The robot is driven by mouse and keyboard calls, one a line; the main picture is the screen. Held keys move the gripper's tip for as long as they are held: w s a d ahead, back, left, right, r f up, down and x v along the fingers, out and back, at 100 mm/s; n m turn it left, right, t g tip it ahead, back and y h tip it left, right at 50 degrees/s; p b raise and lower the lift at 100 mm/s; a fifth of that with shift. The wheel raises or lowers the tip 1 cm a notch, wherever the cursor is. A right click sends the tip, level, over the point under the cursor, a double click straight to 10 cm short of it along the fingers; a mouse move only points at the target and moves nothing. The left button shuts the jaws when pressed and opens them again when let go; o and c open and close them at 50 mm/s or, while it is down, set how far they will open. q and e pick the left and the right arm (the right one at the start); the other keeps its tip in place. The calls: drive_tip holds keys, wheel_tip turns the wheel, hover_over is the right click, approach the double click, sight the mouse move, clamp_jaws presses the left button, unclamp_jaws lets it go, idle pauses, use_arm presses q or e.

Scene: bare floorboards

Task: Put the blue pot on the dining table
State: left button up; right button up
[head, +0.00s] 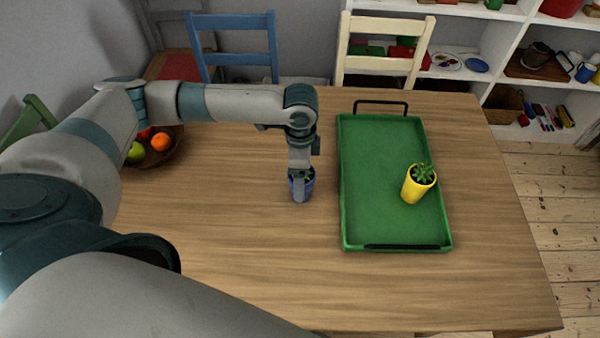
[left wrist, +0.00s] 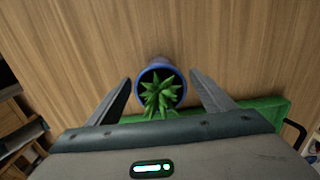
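The blue pot (head: 309,187) with a green spiky plant is over the bare wood of the dining table (head: 240,250), left of the green tray. It looks upright and at the table top. My left gripper (head: 301,190) is above it, pointing down and partly hiding it. In the left wrist view the blue pot (left wrist: 154,68) lies between the two fingers of my left gripper (left wrist: 160,77), with narrow gaps on both sides, so the fingers look open around it. My right gripper is not in view.
A green tray (head: 375,215) with black handles holds a yellow pot (head: 411,190) with a plant. A fruit bowl (head: 170,155) stands at the left, behind my arm. A blue chair (head: 235,22) and a cream chair (head: 385,25) stand at the far edge. The front table area is clear.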

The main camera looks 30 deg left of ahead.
use_arm(q)
drive_tip(key=shift+r, duration=0.1)
wheel_tip(320, 180, up, 11)
drive_tip(key=shift+b, duration=0.7)
drive_tip(key=shift+r, duration=0.5)
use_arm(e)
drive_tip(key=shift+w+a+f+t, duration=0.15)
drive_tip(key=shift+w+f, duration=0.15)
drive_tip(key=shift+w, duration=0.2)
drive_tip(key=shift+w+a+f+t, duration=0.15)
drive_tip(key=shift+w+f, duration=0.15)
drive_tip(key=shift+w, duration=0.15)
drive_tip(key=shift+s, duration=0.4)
